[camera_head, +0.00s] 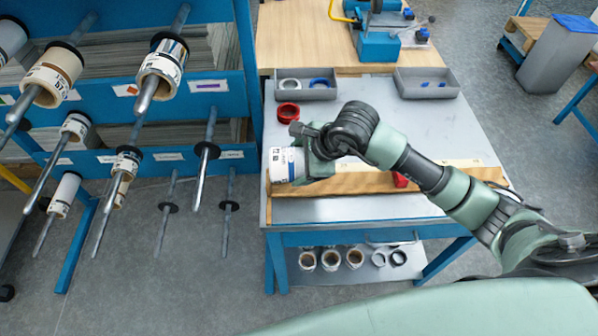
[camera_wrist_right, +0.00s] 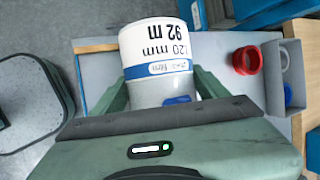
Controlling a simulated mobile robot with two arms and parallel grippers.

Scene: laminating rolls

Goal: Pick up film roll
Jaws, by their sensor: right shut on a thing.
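A white film roll (camera_head: 287,165) with a blue band and printed label lies at the left front of the grey-topped table (camera_head: 400,206), by a wooden strip. My right gripper (camera_head: 308,165) is shut on it from its right side. In the right wrist view the roll (camera_wrist_right: 158,55) sits between the two green fingers (camera_wrist_right: 160,90), its label reading "120 mm" and "92 m". I cannot tell whether the roll touches the table. My left gripper is not in view.
A red ring (camera_head: 288,111) stands behind the roll. Grey trays (camera_head: 308,93) hold rings and blue pieces at the back. A blue rack (camera_head: 225,120) with rods and several rolls is at the left. A wooden bar (camera_head: 350,184) runs along the table's front. Several rolls lie on the lower shelf (camera_head: 345,275).

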